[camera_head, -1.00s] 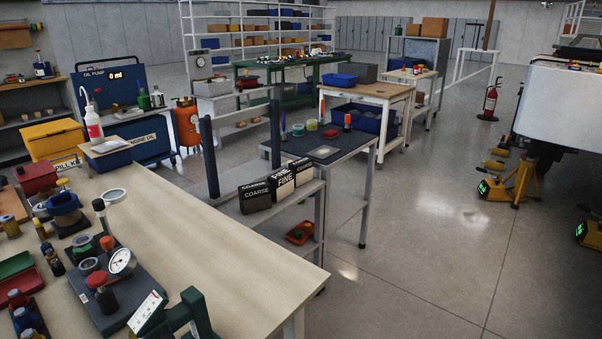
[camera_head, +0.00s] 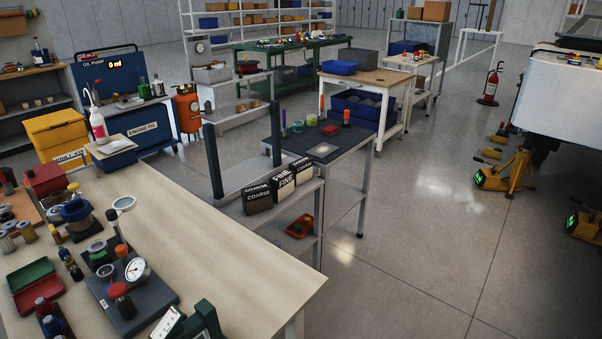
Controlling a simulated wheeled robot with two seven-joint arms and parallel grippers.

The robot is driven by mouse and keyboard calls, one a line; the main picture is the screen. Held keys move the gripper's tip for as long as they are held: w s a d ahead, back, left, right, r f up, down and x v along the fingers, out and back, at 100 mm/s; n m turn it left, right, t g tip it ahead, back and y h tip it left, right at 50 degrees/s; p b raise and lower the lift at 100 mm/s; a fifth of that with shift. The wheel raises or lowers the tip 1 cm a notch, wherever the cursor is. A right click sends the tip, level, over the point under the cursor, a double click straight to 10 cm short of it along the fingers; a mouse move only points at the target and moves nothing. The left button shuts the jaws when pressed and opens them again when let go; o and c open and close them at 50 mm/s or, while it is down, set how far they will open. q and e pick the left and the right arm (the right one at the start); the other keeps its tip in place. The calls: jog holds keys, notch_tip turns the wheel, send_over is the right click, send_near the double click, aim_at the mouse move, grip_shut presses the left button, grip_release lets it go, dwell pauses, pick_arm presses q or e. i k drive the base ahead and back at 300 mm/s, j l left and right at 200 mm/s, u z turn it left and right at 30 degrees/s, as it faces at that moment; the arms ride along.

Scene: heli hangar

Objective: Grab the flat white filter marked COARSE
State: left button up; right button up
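A box lettered COARSE (camera_head: 257,199) stands on the grey shelf cart behind the near workbench. Its front face is dark with white letters. Beside it stand a box lettered FINE (camera_head: 283,184) and a third box (camera_head: 303,172) whose lettering I cannot read fully. I cannot make out a flat white filter marked COARSE. Neither of my grippers is in view.
The near workbench (camera_head: 215,235) holds a gauge fixture (camera_head: 137,269), red and green trays and several small parts at left. A red tray (camera_head: 300,226) lies on the cart's lower shelf. Two dark posts rise beside the boxes. Open floor (camera_head: 420,240) lies at right, with yellow jacks beyond.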

aim_at(302, 167)
jog(key=k, duration=0.65)
jog(key=u, duration=1.7)
jog(key=i+l, duration=0.1)
jog(key=l, duration=0.75)
jog(key=i+l, duration=0.15)
jog(key=l, duration=0.7)
jog(key=i+l, duration=0.1)
jog(key=l, duration=0.75)
jog(key=i+l, duration=0.1)
jog(key=l, duration=0.75)
jog(key=i+l, duration=0.1)
jog(key=l, duration=0.7)
jog(key=i+l, duration=0.15)
jog(key=l, duration=0.7)
jog(key=i+l, duration=0.1)
jog(key=l, duration=0.75)
jog(key=i+l, duration=0.1)
jog(key=l, duration=0.75)
